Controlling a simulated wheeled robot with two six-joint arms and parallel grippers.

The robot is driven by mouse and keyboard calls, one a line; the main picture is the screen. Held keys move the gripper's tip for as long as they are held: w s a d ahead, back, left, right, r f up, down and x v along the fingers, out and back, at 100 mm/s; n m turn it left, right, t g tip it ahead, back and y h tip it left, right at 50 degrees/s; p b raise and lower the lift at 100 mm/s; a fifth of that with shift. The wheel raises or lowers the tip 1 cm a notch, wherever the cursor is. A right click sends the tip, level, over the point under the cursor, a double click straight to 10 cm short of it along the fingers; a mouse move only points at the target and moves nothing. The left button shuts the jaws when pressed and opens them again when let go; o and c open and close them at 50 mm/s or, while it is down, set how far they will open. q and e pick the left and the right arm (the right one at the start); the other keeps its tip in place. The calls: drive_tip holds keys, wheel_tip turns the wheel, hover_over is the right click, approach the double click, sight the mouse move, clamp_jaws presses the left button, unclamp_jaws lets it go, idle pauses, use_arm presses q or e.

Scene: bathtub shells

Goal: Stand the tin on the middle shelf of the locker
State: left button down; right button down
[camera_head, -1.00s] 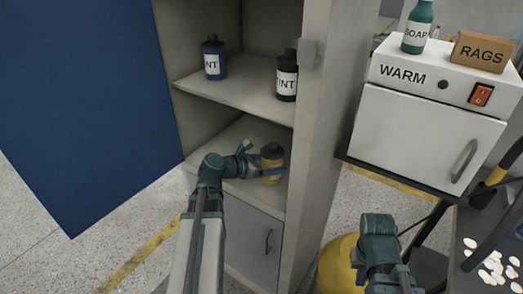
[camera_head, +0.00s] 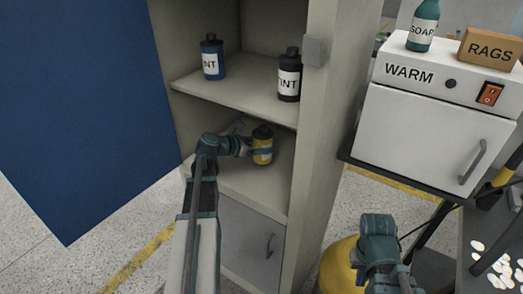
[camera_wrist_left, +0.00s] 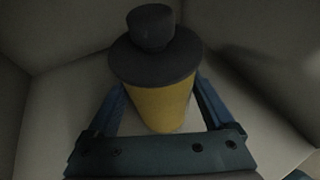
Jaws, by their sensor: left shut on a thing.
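The yellow tin (camera_head: 263,146) with a dark cap is upright at the lower open shelf (camera_head: 245,185) of the locker, below the shelf with two bottles. My left gripper (camera_head: 258,151) is shut on the tin, with a finger on each side of it. In the left wrist view the tin (camera_wrist_left: 160,95) stands between the two blue fingers (camera_wrist_left: 160,108). Whether its base touches the shelf I cannot tell. My right arm shows at the bottom right of the head view, over a yellow round object; its fingertips are not visible.
A blue bottle (camera_head: 212,58) and a black bottle (camera_head: 288,75) stand on the shelf above (camera_head: 245,92). The blue locker door (camera_head: 80,110) is open at left. A white WARM cabinet (camera_head: 430,130) stands at right, with a soap bottle (camera_head: 422,25) and a RAGS box (camera_head: 488,48) on top.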

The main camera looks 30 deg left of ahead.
use_arm(q)
drive_tip(key=shift+w+a+f, duration=0.15)
drive_tip(key=shift+w+a, duration=0.65)
drive_tip(key=shift+w, duration=0.1)
drive_tip(key=f+b, duration=0.2)
drive_tip(key=shift+s+d+f+b, duration=0.1)
drive_tip(key=shift+s+f+b, duration=0.1)
drive_tip(key=shift+b, duration=0.15)
drive_tip(key=shift+f+b, duration=0.45)
drive_tip(key=shift+f, duration=0.15)
unclamp_jaws()
